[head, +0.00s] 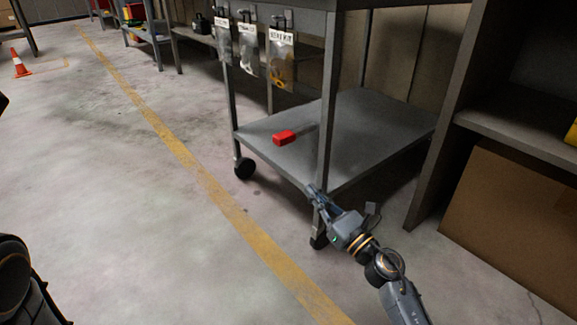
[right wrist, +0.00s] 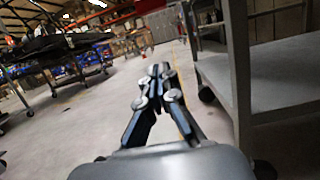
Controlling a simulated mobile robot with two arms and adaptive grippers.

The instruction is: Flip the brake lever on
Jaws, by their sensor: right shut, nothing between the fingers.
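A grey wheeled cart (head: 290,158) stands right of centre in the head view. Its near dark caster (head: 319,241) is partly behind my right gripper, and another caster (head: 244,168) shows at the left corner. I cannot make out a brake lever on either caster. My right gripper (head: 313,190) is in front of the cart's near leg, close to the lower shelf corner. Its fingers are together and empty; they also show in the right wrist view (right wrist: 160,70), pointing along the floor beside the cart (right wrist: 240,80). My left gripper is not in view.
A red block-like object (head: 284,138) lies on the cart's lower shelf. Labelled bags (head: 281,60) hang above. A cardboard box (head: 510,215) sits under shelving at right. An orange cone (head: 20,64) stands far left. The floor along the yellow line (head: 185,155) is clear.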

